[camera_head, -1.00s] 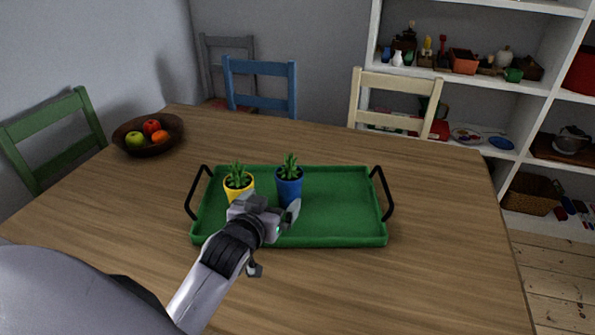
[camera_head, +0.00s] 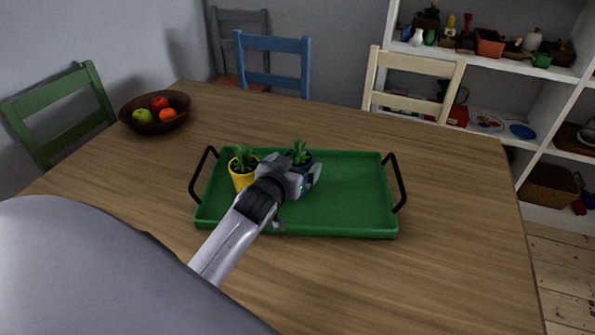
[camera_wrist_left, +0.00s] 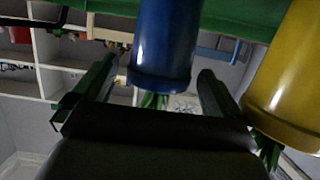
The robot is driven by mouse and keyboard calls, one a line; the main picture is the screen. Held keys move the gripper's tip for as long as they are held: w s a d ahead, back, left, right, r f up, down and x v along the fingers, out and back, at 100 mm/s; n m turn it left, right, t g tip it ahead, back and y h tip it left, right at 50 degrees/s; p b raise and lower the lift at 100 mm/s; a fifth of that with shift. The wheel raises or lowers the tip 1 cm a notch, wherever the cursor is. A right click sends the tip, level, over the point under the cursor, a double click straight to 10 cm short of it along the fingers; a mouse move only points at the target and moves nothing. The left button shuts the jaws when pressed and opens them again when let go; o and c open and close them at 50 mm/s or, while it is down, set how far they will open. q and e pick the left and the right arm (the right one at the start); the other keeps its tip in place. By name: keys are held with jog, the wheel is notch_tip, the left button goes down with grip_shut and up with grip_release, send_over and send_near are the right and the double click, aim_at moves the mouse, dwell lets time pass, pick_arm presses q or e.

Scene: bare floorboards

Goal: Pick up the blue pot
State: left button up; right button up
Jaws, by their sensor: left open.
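The blue pot (camera_wrist_left: 165,42) holds a green plant and stands on the green tray (camera_head: 355,205). In the head view my left gripper (camera_head: 306,178) hides most of the blue pot, leaving its plant and dark rim (camera_head: 307,159) showing. In the left wrist view, which is upside down, the open fingers of the left gripper point at the blue pot, one toward each side. I cannot tell whether they touch it. The yellow pot (camera_head: 240,181) stands to the left of the blue pot and close to the gripper; it also shows in the left wrist view (camera_wrist_left: 287,80). My right gripper is out of view.
The tray has black handles (camera_head: 398,182) at both ends and is bare on its right side. A fruit bowl (camera_head: 157,127) sits at the table's far left. Chairs and a white shelf (camera_head: 480,62) stand beyond the table. The table's right side is clear.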

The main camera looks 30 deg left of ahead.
pick_arm(q)
jog(key=shift+w+a+f, duration=0.1)
jog(key=shift+w+f, duration=0.05)
jog(key=shift+w, duration=0.3)
jog(key=c, duration=1.2)
jog(key=shift+r, duration=0.2)
jog(key=shift+c, duration=0.7)
